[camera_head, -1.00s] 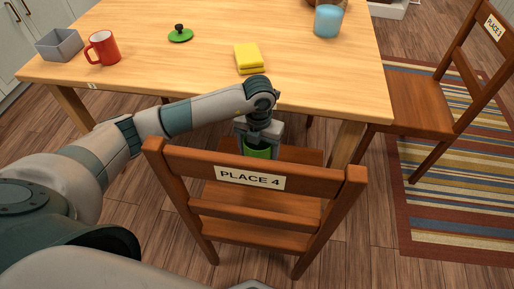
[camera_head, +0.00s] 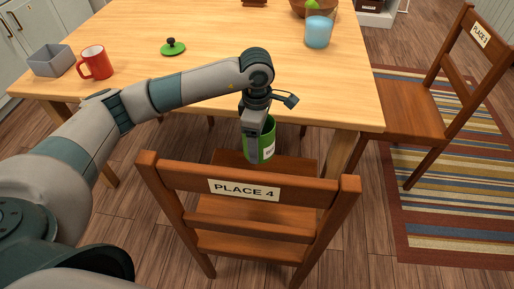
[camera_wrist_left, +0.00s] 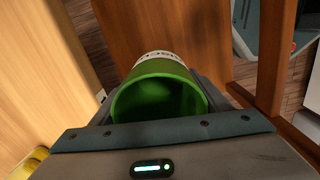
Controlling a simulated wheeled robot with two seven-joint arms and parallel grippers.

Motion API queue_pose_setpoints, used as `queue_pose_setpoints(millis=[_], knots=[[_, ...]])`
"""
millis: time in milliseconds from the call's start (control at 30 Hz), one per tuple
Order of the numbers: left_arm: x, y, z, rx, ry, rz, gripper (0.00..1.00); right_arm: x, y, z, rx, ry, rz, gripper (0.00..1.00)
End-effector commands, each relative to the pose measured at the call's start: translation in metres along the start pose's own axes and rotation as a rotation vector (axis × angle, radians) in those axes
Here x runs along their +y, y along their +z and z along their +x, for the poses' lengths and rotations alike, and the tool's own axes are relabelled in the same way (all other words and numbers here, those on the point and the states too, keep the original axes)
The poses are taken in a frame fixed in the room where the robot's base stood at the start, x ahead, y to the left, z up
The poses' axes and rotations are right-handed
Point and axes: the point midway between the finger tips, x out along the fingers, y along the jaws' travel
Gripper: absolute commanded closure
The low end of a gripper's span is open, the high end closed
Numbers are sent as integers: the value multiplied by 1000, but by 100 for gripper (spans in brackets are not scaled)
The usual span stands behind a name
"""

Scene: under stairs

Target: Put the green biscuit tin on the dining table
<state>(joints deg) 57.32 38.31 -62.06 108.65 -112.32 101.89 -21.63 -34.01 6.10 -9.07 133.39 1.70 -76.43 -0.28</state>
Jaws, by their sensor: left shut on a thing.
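The green biscuit tin (camera_head: 266,141) is an open green cylinder with a white label, above the seat of the chair marked PLACE 4. My left gripper (camera_head: 258,146) is shut on it, with the arm reaching in from the left over the chair back. The left wrist view shows the tin (camera_wrist_left: 160,102) between the fingers, its mouth toward the camera. A green lid with a black knob (camera_head: 173,47) lies on the dining table (camera_head: 215,55). My right gripper is not in view.
The PLACE 4 chair (camera_head: 250,188) stands at the table's near edge. A grey box (camera_head: 51,62) and a red mug (camera_head: 96,63) stand at the table's left. A blue cup (camera_head: 318,32) and a bowl (camera_head: 297,8) are at the far right. Another chair (camera_head: 410,105) stands right.

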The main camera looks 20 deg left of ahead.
Motion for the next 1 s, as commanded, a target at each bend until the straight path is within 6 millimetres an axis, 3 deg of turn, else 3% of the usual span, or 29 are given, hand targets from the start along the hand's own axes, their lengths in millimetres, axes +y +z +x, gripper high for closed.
queue_pose_setpoints(millis=[700,1000], knots=[[-4,1,-84,11,-11,1314,71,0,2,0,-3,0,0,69],[-9,-1,-102,11,-24,1651,71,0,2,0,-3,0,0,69]])
